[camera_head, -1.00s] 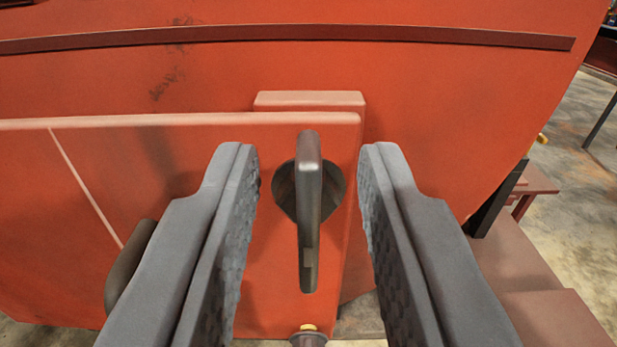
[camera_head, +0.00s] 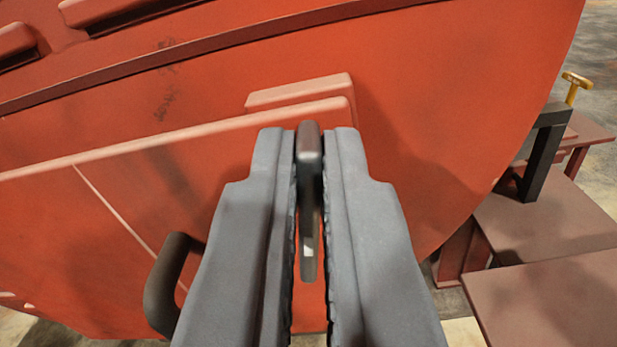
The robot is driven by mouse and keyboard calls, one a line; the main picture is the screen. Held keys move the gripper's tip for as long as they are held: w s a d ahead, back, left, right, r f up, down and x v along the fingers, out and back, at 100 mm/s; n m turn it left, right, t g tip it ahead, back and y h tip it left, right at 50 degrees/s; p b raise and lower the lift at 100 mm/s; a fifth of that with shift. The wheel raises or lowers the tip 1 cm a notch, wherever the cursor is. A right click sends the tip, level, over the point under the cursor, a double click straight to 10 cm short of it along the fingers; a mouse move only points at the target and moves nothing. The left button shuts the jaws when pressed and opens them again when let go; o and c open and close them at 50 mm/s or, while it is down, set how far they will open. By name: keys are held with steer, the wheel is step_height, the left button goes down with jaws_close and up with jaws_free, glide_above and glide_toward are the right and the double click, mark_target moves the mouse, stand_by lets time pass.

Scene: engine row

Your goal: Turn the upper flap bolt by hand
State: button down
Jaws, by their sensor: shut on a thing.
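The upper flap bolt shows as a dark metal bar handle (camera_head: 309,150) near the right end of a red flap (camera_head: 120,190). My gripper (camera_head: 309,140) is shut on this handle, with one grey jaw against each side. The handle's top end stands up between the fingertips, and its lower end shows in the gap lower down. The bolt's round base is hidden behind the jaws. The handle is in line with the jaws, while the flap's top edge slopes up to the right in the picture.
A dark curved grab handle (camera_head: 165,285) sits on the flap just left of my gripper. A large red curved panel (camera_head: 430,110) lies behind the flap. Brown-red platforms (camera_head: 550,215), a dark bracket (camera_head: 540,155) and a yellow handle (camera_head: 575,85) stand at the right.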

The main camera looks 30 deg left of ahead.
steer(key=shift+a+f+m, duration=0.1)
steer(key=shift+f+m, duration=0.55)
steer(key=shift+m, duration=4.9)
steer(key=shift+a+f+m, duration=0.1)
steer(key=shift+f+m, duration=0.55)
steer(key=shift+m, duration=4.95)
steer(key=shift+a+f+m, duration=0.1)
steer(key=shift+f+m, duration=0.55)
steer(key=shift+m, duration=4.9)
steer(key=c, duration=1.6)
jaws_free()
steer(key=shift+s+d, duration=0.1)
